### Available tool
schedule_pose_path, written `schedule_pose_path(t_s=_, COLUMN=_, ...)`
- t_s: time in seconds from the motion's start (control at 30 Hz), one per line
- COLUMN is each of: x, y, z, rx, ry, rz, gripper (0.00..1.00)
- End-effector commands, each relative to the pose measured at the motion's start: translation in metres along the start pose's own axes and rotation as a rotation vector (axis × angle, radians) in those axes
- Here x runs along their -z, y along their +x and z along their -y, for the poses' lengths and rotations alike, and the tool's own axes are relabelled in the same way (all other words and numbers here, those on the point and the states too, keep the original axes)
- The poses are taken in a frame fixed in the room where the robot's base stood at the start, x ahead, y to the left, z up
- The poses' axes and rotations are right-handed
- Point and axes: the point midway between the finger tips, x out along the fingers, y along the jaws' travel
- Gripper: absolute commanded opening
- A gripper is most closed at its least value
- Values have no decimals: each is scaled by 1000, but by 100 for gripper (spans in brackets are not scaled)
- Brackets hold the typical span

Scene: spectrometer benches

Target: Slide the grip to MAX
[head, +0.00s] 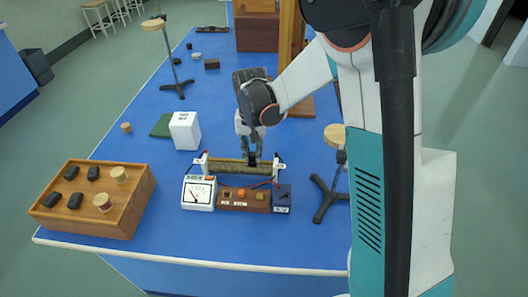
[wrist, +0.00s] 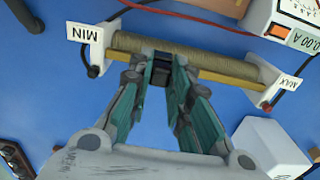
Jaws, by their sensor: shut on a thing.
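A rheostat with a brown wound coil (head: 226,168) lies across the blue bench; the coil also shows in the wrist view (wrist: 205,66). In the wrist view its left end block carries the MIN label (wrist: 84,33) and its right end block the MAX label (wrist: 286,90). The dark slider grip (wrist: 160,72) sits on the brass rod, nearer MIN than MAX. My gripper (head: 251,160) reaches down from above, its fingers shut on the grip. In the head view the fingers mostly hide the grip.
A meter (head: 199,193) and a brown terminal board (head: 243,199) stand close in front of the rheostat. A white box (head: 185,131) stands behind its left end. A wooden tray (head: 130,222) is at front left, and a stand (head: 327,190) at right.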

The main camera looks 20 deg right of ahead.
Motion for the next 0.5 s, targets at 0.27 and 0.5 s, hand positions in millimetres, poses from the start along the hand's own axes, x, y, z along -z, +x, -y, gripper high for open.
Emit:
schedule_pose_path(t_s=0.27, x=-1, y=0, z=76, rx=1, ry=-6, rz=0, gripper=0)
schedule_pose_path(t_s=0.5, x=0, y=0, z=120, rx=0, ry=-3, rz=0, gripper=0)
